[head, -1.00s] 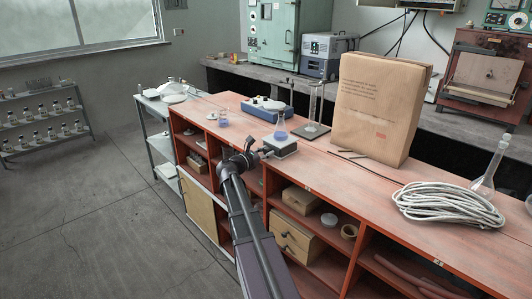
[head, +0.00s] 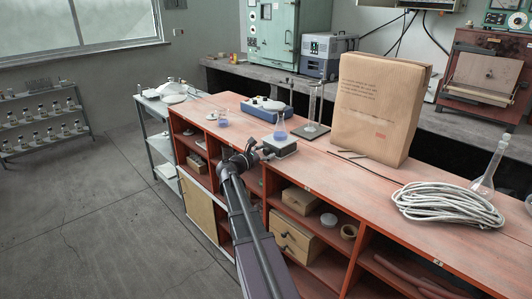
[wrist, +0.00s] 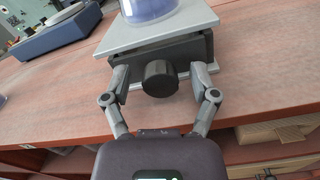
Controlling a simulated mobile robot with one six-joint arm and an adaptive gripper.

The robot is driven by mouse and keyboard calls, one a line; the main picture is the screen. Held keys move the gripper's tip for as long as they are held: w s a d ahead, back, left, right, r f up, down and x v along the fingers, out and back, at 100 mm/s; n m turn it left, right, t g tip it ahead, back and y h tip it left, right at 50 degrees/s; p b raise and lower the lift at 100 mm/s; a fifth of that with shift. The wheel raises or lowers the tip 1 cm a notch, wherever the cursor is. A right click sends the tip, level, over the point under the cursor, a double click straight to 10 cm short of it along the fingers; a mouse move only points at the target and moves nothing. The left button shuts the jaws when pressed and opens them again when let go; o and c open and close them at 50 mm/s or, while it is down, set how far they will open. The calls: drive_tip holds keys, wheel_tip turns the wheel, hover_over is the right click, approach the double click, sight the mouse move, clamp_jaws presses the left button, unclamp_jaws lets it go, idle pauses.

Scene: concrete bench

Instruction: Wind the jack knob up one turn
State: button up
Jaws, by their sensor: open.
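The lab jack (head: 280,147) stands on the red bench near its front edge, with a flask of blue liquid (head: 280,129) on its top plate. In the wrist view its dark round knob (wrist: 159,78) faces me below the pale top plate (wrist: 165,33). My gripper (wrist: 161,82) is open, with one finger on each side of the knob. A gap shows between each finger and the knob, so I see no grip on it. In the head view my gripper (head: 262,152) is small, at the front of the jack, and its fingers are hard to make out.
A glass cylinder on a dark base (head: 314,105), a large paper bag (head: 378,108) and a coil of white cable (head: 448,204) stand to the right.

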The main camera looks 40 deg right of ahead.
drive_tip(key=shift+a, duration=0.2)
drive_tip(key=s+a, duration=0.1)
drive_tip(key=a, duration=1)
drive_tip(key=shift+a, duration=0.3)
